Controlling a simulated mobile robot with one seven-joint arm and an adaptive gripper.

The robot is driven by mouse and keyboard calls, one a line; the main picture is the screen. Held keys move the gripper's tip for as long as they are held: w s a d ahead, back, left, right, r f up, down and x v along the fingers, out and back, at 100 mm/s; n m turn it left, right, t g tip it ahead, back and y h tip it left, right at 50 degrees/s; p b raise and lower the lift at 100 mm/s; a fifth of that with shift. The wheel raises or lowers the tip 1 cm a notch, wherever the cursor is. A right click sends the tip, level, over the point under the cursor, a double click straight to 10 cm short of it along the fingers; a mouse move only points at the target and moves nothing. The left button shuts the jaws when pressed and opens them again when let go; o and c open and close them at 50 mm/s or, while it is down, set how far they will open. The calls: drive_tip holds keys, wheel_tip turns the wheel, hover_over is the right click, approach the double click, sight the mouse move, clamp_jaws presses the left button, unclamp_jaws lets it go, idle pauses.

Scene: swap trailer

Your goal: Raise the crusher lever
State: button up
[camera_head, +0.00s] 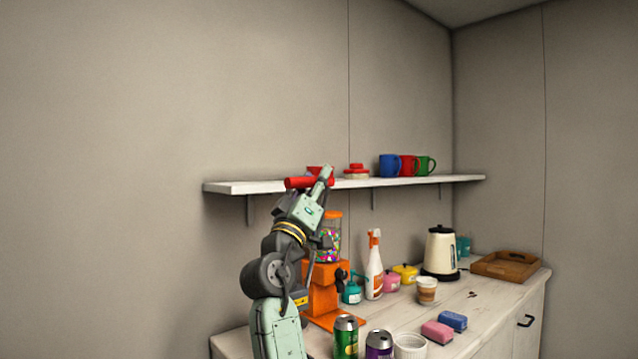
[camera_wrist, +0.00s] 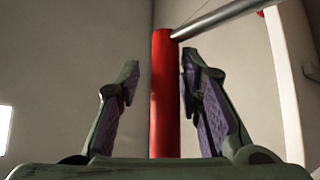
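The crusher lever has a red grip (camera_wrist: 165,95) on a grey metal bar (camera_wrist: 215,18). In the wrist view the grip stands upright in the picture, and the bar runs off to the upper right. In the head view the red grip (camera_head: 297,183) shows at the shelf's left part, partly covered by my gripper. My gripper (camera_wrist: 160,62) is open, with one finger on each side of the grip. The right finger is very near it; a wider gap shows at the left finger. I see no clear contact. The crusher's body is not clearly visible.
The white shelf (camera_head: 230,187) is beside my gripper and carries a red object (camera_head: 356,170) and several mugs (camera_head: 390,165). Below, an orange candy dispenser (camera_head: 322,290), a spray bottle (camera_head: 374,270), cans (camera_head: 346,338) and a kettle (camera_head: 441,252) crowd the counter.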

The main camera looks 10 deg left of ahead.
drive_tip(key=shift+s+a+r+n, duration=0.1)
drive_tip(key=shift+s+a+n, duration=0.05)
drive_tip(key=shift+a, duration=0.25)
drive_tip(key=shift+s+a+n, duration=0.1)
drive_tip(key=shift+a+n, duration=0.05)
drive_tip(key=shift+a, duration=0.2)
drive_tip(key=d+v, duration=0.1)
drive_tip(key=v, duration=1)
drive_tip(key=shift+s+f, duration=0.15)
drive_tip(key=shift+f, duration=0.25)
